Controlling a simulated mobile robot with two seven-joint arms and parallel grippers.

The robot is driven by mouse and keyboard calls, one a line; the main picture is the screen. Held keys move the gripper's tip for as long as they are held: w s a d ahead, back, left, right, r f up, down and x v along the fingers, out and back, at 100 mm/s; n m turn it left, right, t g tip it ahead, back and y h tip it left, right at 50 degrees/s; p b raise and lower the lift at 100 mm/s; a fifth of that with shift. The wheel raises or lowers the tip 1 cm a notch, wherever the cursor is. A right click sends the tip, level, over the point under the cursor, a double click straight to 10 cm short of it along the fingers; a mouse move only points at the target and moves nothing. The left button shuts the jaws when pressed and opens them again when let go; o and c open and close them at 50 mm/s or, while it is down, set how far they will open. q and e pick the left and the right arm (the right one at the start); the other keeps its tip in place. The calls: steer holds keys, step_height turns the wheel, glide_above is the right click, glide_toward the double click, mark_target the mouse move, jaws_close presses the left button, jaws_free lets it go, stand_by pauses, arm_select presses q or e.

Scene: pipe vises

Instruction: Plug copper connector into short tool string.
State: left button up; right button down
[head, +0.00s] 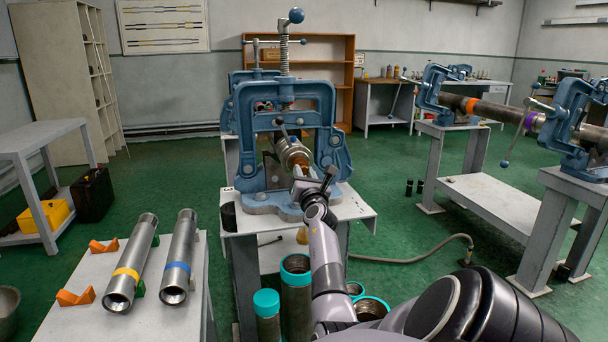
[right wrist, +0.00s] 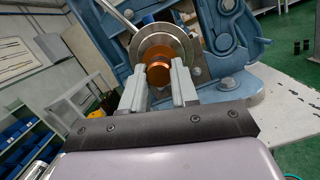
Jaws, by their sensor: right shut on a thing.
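The short tool string (head: 290,150) is a grey metal cylinder clamped in the near blue pipe vise (head: 243,134). Its round end faces me in the right wrist view (right wrist: 178,43). My right gripper (head: 303,174) is in front of that end. In the right wrist view its fingers (right wrist: 157,77) are shut on the copper connector (right wrist: 158,74), a shiny orange-brown round piece. The connector lines up roughly with the middle of the tool string's end. How far it sits inside cannot be told. In the head view my gripper mostly hides it. My left gripper is not in view.
Two steel tubes, one with a yellow band (head: 127,273) and one with a blue band (head: 177,267), lie on the left table (head: 85,323). Teal-capped pipes (head: 297,290) stand below the vise table. Another bench with vises and a long pipe (head: 496,111) is on the right.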

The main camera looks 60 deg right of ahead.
steer(key=shift+d, duration=0.1)
steer(key=shift+b+x, duration=0.5)
steer(key=shift+x, duration=0.3)
steer(key=c, duration=0.8)
jaws_free()
steer(key=shift+w+f, duration=0.1)
steer(key=shift+s+a+f+p, duration=0.1)
steer(key=shift+s+a+p, duration=0.3)
steer(key=shift+a, duration=0.15)
steer(key=p+v, duration=0.1)
steer(key=v, duration=0.4)
steer(key=shift+s+a+f+p, duration=0.1)
steer(key=shift+s+a+p, duration=0.15)
steer(key=shift+a+p, duration=0.1)
